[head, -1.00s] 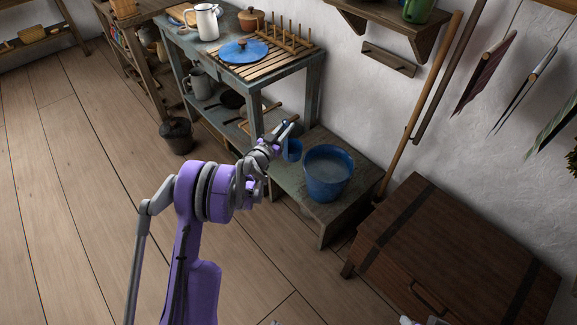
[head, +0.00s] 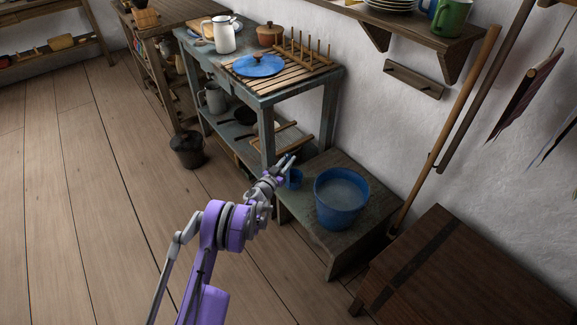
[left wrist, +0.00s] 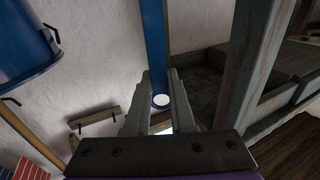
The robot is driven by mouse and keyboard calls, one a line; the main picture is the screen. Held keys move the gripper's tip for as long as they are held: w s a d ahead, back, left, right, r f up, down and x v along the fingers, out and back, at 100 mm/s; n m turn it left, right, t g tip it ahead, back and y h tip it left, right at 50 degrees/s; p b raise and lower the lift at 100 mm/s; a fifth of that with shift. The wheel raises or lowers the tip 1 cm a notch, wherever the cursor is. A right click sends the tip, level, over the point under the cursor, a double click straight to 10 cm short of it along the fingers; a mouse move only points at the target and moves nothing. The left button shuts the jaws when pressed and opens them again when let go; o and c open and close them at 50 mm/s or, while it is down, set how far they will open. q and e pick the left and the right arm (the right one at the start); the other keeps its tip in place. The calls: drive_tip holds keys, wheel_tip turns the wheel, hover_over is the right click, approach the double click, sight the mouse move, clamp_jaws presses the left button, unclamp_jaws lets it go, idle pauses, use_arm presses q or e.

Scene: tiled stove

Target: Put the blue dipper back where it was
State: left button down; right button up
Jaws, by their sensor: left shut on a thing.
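The dipper's cup is apart from the bucket. How high it hangs above the low bench I cannot tell. My right gripper is not in view.
The bucket stands on a low bench (head: 349,250). A short wooden wall rail (head: 413,80) hangs above the bench, and a long pole (head: 443,130) leans nearby. A brown chest (head: 465,275) is at right.

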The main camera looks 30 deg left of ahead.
use_arm(q)
drive_tip(key=shift+f, duration=1.1)
drive_tip(key=shift+f+b, duration=0.2)
drive_tip(key=shift+b, duration=0.1)
drive_tip(key=c, duration=0.8)
unclamp_jaws()
drive_tip(key=shift+o, duration=0.2)
